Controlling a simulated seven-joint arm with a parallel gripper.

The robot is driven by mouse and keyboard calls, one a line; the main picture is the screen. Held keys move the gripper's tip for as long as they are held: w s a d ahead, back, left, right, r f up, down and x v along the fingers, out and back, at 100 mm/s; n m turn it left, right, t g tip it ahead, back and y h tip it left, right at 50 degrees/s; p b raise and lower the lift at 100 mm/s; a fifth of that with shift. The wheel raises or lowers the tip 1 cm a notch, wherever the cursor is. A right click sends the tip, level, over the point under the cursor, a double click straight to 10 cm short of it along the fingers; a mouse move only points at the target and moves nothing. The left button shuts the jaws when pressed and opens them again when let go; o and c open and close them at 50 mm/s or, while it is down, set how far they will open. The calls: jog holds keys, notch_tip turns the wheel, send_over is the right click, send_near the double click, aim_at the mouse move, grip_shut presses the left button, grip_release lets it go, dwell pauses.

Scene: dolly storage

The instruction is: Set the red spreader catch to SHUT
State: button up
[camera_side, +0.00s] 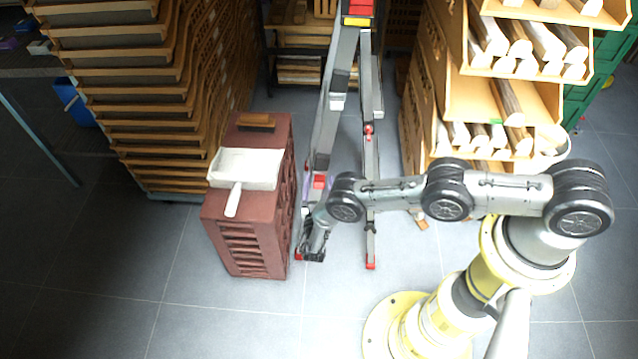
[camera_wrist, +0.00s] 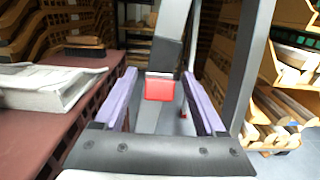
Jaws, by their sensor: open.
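The red spreader catch (camera_side: 319,181) is a small red block low on the near grey leg of a standing folding frame (camera_side: 330,125). In the wrist view the catch (camera_wrist: 159,90) shows as a red block with a pale top edge, in front of a grey rail. My gripper (camera_side: 318,173) is beside that leg at the catch. In the wrist view its two purple fingers (camera_wrist: 159,74) are spread, one on each side of the catch, with gaps showing; it is not gripped. No marking for the catch's setting is readable.
A maroon crate (camera_side: 246,250) with a white dustpan (camera_side: 245,168) and a brush (camera_side: 257,121) on top stands close left of my gripper. Stacked wooden trays (camera_side: 140,100) rise behind it. A wooden rack (camera_side: 455,90) stands right of the frame. Front-left floor is clear.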

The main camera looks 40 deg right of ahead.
jog(key=shift+c, duration=0.3)
grip_shut()
